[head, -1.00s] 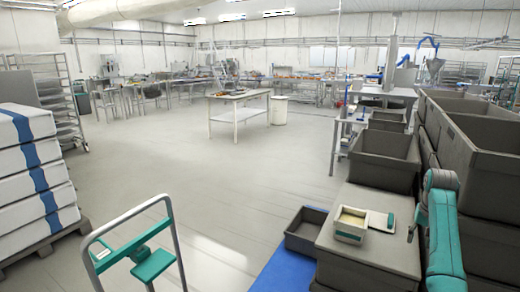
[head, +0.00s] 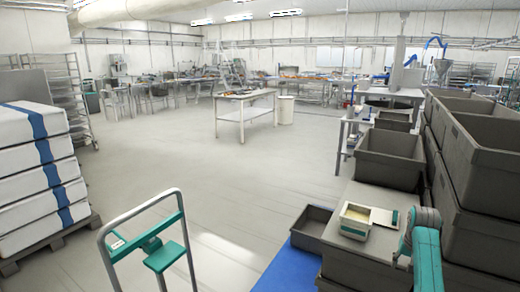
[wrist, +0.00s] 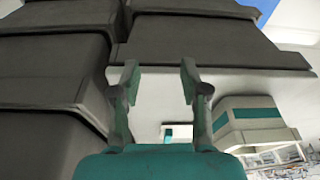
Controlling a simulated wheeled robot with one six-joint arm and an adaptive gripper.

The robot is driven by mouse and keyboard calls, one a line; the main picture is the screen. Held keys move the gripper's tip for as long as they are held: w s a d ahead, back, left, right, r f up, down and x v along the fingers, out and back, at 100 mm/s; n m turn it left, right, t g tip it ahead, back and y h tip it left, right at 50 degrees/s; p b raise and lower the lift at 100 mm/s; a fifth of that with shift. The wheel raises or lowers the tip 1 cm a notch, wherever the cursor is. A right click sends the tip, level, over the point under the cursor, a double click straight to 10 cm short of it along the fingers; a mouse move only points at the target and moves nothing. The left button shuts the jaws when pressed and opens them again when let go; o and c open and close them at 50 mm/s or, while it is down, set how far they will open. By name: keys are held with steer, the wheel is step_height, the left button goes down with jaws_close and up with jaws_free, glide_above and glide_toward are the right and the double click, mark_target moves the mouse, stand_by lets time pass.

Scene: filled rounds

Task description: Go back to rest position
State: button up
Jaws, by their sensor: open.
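My gripper (wrist: 159,80) is open in the wrist view, with nothing between its two fingers. In the head view my teal arm stands at the lower right, and the gripper end (head: 401,255) is small and partly hidden there. A cream box with teal bands (head: 354,222) stands open on the grey work surface (head: 350,262), to the left of my gripper and apart from it. A flat cream piece with a teal patch (head: 384,216) lies beside the box. The box also shows in the wrist view (wrist: 250,122), to the right of my fingers.
Large grey crates (head: 475,150) are stacked close to my arm on the right. A grey crate (head: 390,160) stands behind the work surface, and a low tray (head: 312,225) is at its left. A teal-handled cart (head: 150,240) and stacked white boxes (head: 38,170) stand left. Open floor lies between.

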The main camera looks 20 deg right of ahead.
steer(key=a+f+n+t, duration=0.1)
steer(key=a+f, duration=0.8)
steer(key=f, duration=0.3)
steer(key=s+a+f+n+t, duration=0.1)
steer(key=s+a+f+t, duration=0.1)
steer(key=s+a+f, duration=0.45)
steer(key=s+a+f+n+t+h, duration=0.15)
steer(key=s+a, duration=0.25)
steer(key=a, duration=0.5)
steer(key=s+a+f+n+t, duration=0.1)
steer(key=s+a+f, duration=0.35)
steer(key=a, duration=0.35)
steer(key=s+a+r+n+t+y, duration=0.1)
steer(key=s+a+r+t, duration=0.1)
steer(key=s+a+r, duration=0.45)
steer(key=s+a+r+n+t, duration=0.15)
steer(key=s+a, duration=0.25)
steer(key=s, duration=0.6)
steer(key=s+a+r+n+t+y, duration=0.1)
steer(key=s+a+r+t, duration=0.1)
steer(key=s+r, duration=0.4)
steer(key=s+a+r+t+y, duration=0.1)
steer(key=s+a+r, duration=0.2)
steer(key=s+r, duration=0.4)
step_height(320, 180, up, 5)
steer(key=shift+s+r+n+t, duration=0.1)
steer(key=shift+s+n+t, duration=0.05)
steer(key=shift+n+t, duration=0.25)
steer(key=shift+a, duration=0.1)
